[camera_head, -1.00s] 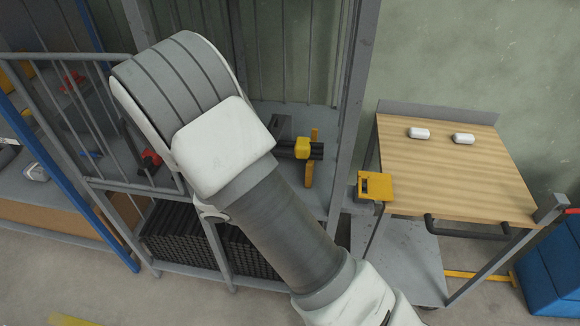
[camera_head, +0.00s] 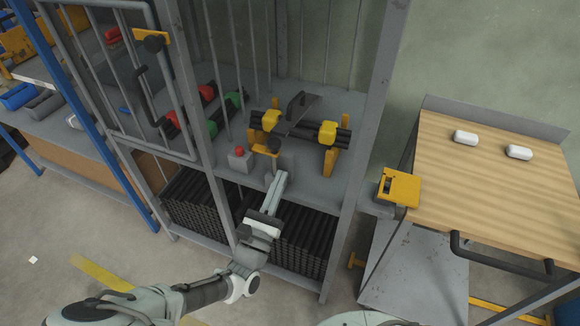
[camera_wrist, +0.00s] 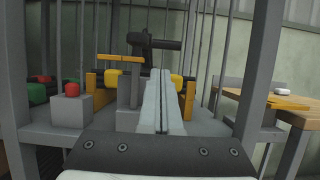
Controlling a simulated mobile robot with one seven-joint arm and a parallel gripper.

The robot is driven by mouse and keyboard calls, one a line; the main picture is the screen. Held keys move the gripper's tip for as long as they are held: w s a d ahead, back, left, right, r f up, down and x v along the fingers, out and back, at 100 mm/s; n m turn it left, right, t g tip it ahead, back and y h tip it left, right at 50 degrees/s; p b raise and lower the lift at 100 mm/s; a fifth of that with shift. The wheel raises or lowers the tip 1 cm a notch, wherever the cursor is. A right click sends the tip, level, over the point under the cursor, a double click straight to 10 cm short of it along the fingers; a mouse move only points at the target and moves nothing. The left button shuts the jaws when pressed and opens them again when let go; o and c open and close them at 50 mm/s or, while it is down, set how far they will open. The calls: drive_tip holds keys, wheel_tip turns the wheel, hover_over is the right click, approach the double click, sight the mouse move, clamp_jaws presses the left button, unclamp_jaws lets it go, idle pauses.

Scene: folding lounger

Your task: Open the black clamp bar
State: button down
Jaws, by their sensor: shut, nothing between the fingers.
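My gripper (camera_head: 281,176) is shut and empty, pointing into the cage bay; its pale fingers show in the wrist view (camera_wrist: 157,76). Just beyond the fingertips in the head view is a fixture with a yellow lever (camera_head: 264,151) and a black end (camera_head: 272,143). In the wrist view a black part with a bar running right (camera_wrist: 166,44) stands above and behind the fingertips. Black rods (camera_head: 302,130) lie behind the fixture, under yellow blocks (camera_head: 328,132) on yellow supports. I cannot tell for certain which black part is the clamp bar, nor whether the fingers touch anything.
A grey box with a red button (camera_head: 239,155) stands left of the fixture. A barred gate (camera_head: 135,90) with a yellow and black handle is at left. A post (camera_head: 362,130) bounds the bay at right, beside a wooden-topped table (camera_head: 480,190).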

drive_tip(key=x, duration=0.9)
drive_tip(key=shift+b, duration=0.35)
drive_tip(key=shift+r, duration=0.1)
